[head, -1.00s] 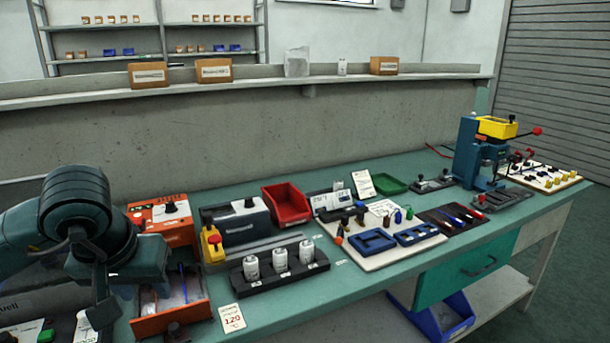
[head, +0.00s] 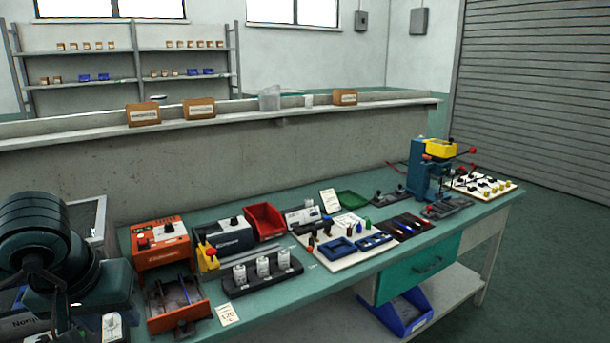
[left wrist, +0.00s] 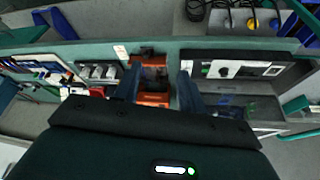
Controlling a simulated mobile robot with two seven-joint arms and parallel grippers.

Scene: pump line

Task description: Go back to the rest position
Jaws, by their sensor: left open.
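My left gripper (head: 62,316) is at the lower left of the head view, its arm folded in a dark bulky shape in front of the bench's left end. In the left wrist view the two fingers of the left gripper (left wrist: 160,74) are apart, with nothing between them. The orange station with its open tray lies beyond the fingers there, below the gripper and not touched as far as I can see. My right gripper is in neither view.
The teal bench (head: 330,282) holds an orange station (head: 160,258), a black rack of white bottles (head: 263,268), a red bin (head: 264,222), a white board with blue trays (head: 352,258) and a blue-yellow press (head: 424,170). A blue bin (head: 404,318) sits below. Open floor lies right.

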